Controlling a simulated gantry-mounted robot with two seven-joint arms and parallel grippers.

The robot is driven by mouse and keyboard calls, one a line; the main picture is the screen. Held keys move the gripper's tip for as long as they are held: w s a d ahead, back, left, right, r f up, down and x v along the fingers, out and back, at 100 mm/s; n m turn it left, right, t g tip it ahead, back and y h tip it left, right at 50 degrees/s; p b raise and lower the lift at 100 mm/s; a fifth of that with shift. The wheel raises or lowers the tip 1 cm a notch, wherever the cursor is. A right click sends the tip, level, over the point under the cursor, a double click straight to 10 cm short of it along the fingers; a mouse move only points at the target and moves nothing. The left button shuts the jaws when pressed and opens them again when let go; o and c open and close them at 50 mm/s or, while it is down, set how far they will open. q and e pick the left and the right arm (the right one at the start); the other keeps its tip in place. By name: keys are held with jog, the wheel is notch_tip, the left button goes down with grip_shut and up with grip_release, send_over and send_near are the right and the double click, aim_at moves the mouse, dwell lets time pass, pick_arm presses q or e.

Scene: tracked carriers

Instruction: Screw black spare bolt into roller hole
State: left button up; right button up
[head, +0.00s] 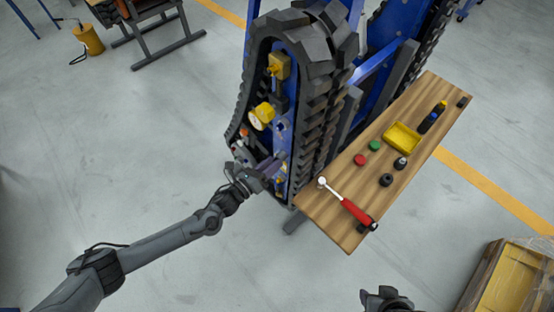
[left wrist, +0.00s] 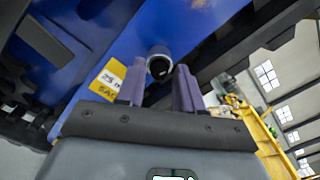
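My left gripper (head: 262,172) is at the lower part of the upright tracked carrier (head: 285,128), on the blue inner frame side. In the left wrist view its two purple fingers (left wrist: 160,84) stand apart. A round dark piece with a pale ring (left wrist: 159,66) shows between and just beyond the fingertips, against the blue frame. I cannot tell whether it is the roller hole or a bolt. Two black round parts lie on the wooden bench, one plain (head: 386,180) and one with a light top (head: 400,163). My right gripper (head: 385,298) is partly cut off at the bottom edge.
The wooden bench (head: 338,222) stands right of the carrier. It holds a red-handled ratchet (head: 354,211), a yellow tray (head: 402,138), red and green caps (head: 375,146) and dark bottles. A crate (head: 505,280) is at lower right.

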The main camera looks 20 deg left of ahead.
pick_arm(q)
jog(key=n+p, duration=0.4)
jog(key=n, duration=2.5)
jog(key=shift+c, duration=0.3)
